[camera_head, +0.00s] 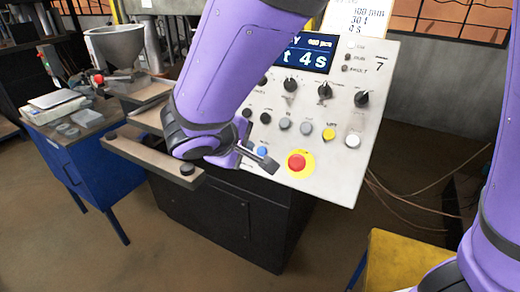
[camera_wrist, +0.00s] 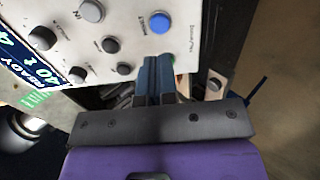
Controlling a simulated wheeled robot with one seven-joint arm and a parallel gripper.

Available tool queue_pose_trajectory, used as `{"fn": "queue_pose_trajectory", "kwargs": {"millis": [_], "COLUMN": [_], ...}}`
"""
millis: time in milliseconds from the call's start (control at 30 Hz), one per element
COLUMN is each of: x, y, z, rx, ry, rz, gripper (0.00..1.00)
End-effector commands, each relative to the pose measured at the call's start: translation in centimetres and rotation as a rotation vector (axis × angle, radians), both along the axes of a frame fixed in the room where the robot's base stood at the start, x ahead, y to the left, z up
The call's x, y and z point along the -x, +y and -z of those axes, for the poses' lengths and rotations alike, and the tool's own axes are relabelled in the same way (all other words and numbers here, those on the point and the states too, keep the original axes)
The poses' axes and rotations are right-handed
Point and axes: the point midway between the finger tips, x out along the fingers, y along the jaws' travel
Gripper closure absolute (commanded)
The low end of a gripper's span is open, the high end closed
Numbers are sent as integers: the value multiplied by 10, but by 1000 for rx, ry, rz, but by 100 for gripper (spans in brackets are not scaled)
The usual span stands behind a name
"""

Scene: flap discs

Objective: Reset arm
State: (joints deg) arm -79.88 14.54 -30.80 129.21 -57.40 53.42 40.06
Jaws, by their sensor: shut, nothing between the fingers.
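My purple arm reaches across the head view in front of a sloped white control panel (camera_head: 335,180). My gripper (camera_head: 268,163) is at the panel's lower left, left of the red emergency button (camera_head: 297,162) on its yellow plate. In the wrist view the gripper fingers (camera_wrist: 155,62) are together with nothing between them. Their tips are just below a blue button (camera_wrist: 160,22), which also shows in the head view (camera_head: 262,152). I cannot tell whether the tips touch the panel. The panel's upper left is hidden behind my arm.
The panel has a display (camera_head: 306,55), dark knobs (camera_head: 325,91), a yellow button (camera_head: 329,134) and a white button (camera_head: 352,141). A wooden ledge (camera_head: 150,160) juts out at left. A blue cabinet (camera_head: 75,165) stands farther left, a yellow-topped stand (camera_head: 400,262) at lower right. Floor between is clear.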

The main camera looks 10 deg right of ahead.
Motion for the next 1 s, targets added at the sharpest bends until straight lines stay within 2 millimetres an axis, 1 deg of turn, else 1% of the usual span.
{"fn": "queue_pose_trajectory", "kwargs": {"millis": [167,267,367,500,567,600,800,1000], "x": [0,-2,-3,0,3,6,24,49], "y": [-1,-11,-33,-74,-91,-102,-152,-193], "z": [0,-3,-9,-22,-28,-32,-52,-74], "rx": [-3,-21,-64,-157,-199,-228,-377,-530], "ry": [2,16,50,112,137,152,203,218], "rz": [3,29,82,184,224,251,367,461], "gripper": [100,100,100,100,100,100,100,100]}}
